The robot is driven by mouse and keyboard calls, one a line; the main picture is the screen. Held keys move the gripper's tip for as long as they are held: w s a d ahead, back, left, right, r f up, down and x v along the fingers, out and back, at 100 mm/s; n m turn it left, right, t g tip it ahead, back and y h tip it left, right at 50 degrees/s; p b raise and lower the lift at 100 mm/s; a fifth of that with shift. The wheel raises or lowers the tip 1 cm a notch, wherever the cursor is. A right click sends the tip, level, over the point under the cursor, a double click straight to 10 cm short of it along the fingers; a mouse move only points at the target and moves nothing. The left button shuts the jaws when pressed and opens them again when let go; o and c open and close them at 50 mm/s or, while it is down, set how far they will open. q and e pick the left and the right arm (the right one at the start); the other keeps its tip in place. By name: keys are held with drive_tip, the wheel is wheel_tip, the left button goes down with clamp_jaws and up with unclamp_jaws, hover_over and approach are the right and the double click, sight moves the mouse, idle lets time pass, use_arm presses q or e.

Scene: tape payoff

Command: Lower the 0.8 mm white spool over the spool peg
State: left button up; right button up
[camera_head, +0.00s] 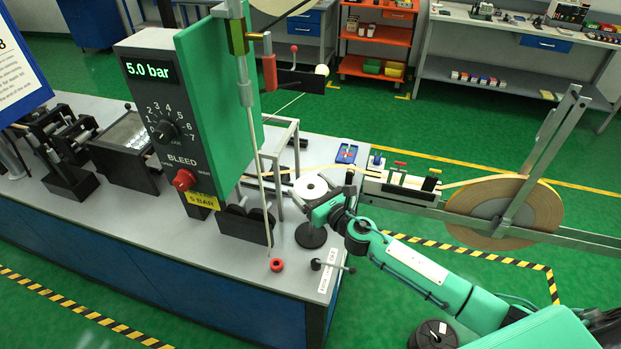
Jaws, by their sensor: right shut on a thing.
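The white spool (311,185) is a small pale disc with a dark centre hole, near the right end of the grey bench. My right gripper (301,203) reaches in from the right and is shut on the spool at its near edge. A round black base (311,237) sits on the bench below the spool in the picture and looks like the foot of the spool peg. The gripper and spool hide most of the peg, so I cannot tell whether the spool is around it or above it. My left gripper is not in view.
A green panel with a 5.0 bar display (149,70) stands left of the spool. A large tape reel (503,212) stands right, beyond my right arm. A black clamp handle (316,264) sits at the bench's front corner.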

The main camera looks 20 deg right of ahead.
drive_tip(key=shift+w+d+r, duration=0.1)
drive_tip(key=shift+w+d, duration=0.05)
drive_tip(key=shift+w, duration=0.3)
wheel_tip(320, 180, down, 5)
drive_tip(key=b, duration=0.5)
drive_tip(key=shift+s+r, duration=0.15)
drive_tip(key=shift+r, duration=0.05)
